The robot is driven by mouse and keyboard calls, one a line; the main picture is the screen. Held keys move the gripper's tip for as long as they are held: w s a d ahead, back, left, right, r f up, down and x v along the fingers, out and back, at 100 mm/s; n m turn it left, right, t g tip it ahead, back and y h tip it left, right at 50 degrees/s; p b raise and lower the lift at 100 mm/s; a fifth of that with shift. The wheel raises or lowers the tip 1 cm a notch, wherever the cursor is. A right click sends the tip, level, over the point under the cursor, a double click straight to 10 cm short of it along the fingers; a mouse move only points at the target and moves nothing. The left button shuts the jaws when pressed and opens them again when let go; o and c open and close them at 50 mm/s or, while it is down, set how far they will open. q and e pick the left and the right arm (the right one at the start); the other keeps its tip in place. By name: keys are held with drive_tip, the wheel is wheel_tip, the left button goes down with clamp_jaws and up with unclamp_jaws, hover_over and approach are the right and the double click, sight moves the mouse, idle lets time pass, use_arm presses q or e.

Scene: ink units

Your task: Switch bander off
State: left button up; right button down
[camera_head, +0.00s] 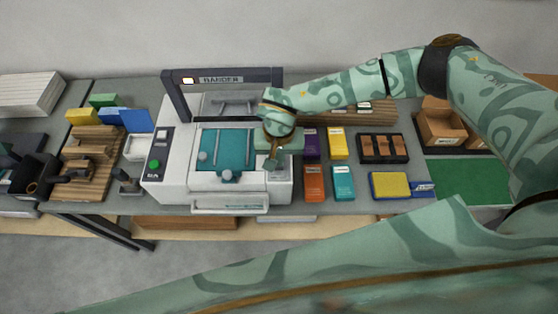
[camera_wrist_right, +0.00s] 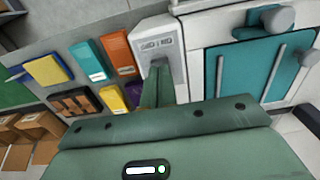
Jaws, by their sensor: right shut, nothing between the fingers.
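The bander (camera_head: 175,185) is a white machine with a teal top plate (camera_head: 225,148) and a dark arch labelled BANDER (camera_head: 225,77). A small light on the arch is lit. A green button (camera_head: 154,165) is on its left panel. My right gripper (camera_head: 272,155) is shut and empty, over the machine's right side. In the right wrist view its fingers (camera_wrist_right: 165,82) point at a pale labelled panel (camera_wrist_right: 143,42) with a dark slot or switch at their tips. I cannot tell whether they touch it; the fingers partly hide it. My left gripper is not in view.
Coloured boxes (camera_head: 338,143) stand just right of the bander, with a dark tray (camera_head: 383,148) and cardboard boxes (camera_head: 440,125) beyond. A green mat (camera_head: 468,180) lies at right. A wooden rack (camera_head: 92,170) and coloured blocks (camera_head: 82,116) are at left.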

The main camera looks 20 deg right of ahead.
drive_tip(key=shift+f, duration=0.1)
wheel_tip(320, 180, down, 2)
drive_tip(key=shift+f+b, duration=0.2)
drive_tip(key=shift+b, duration=0.85)
drive_tip(key=shift+s+f, duration=0.1)
drive_tip(key=shift+f, duration=0.05)
drive_tip(key=shift+s+d, duration=0.1)
drive_tip(key=shift+s, duration=0.1)
drive_tip(key=shift+r, duration=0.25)
drive_tip(key=r+p, duration=0.5)
drive_tip(key=r, duration=0.1)
drive_tip(key=shift+w, duration=0.2)
drive_tip(key=shift+r, duration=0.35)
drive_tip(key=shift+w+f, duration=0.1)
drive_tip(key=shift+w, duration=0.05)
